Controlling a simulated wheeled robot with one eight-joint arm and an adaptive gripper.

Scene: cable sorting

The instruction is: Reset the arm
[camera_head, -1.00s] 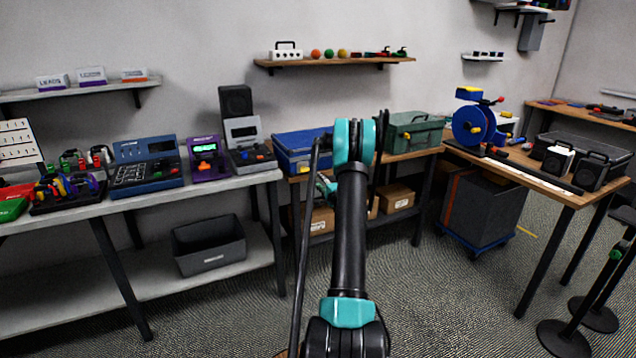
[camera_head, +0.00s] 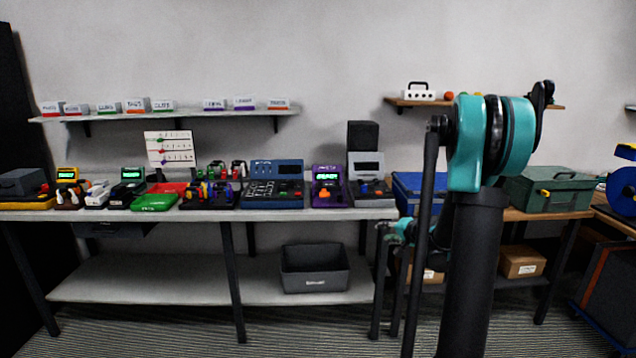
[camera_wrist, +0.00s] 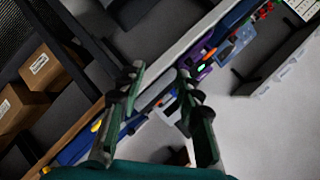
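My arm rises on the right side of the head view, with a teal joint (camera_head: 480,145) at its top and a dark link below it. My gripper (camera_wrist: 158,75) shows in the wrist view with its two fingers apart and nothing between them. The bench and its devices show beyond the fingers, tilted in that view. In the head view the gripper is mostly hidden behind my arm; a small teal part shows left of the link.
A long bench (camera_head: 110,214) carries several coloured testers and cable sets. A dark bin (camera_head: 315,270) sits on its lower shelf. A green case (camera_head: 548,190) and a blue case (camera_head: 420,190) stand on the wooden table to the right. A labelled wall shelf (camera_head: 180,114) hangs above.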

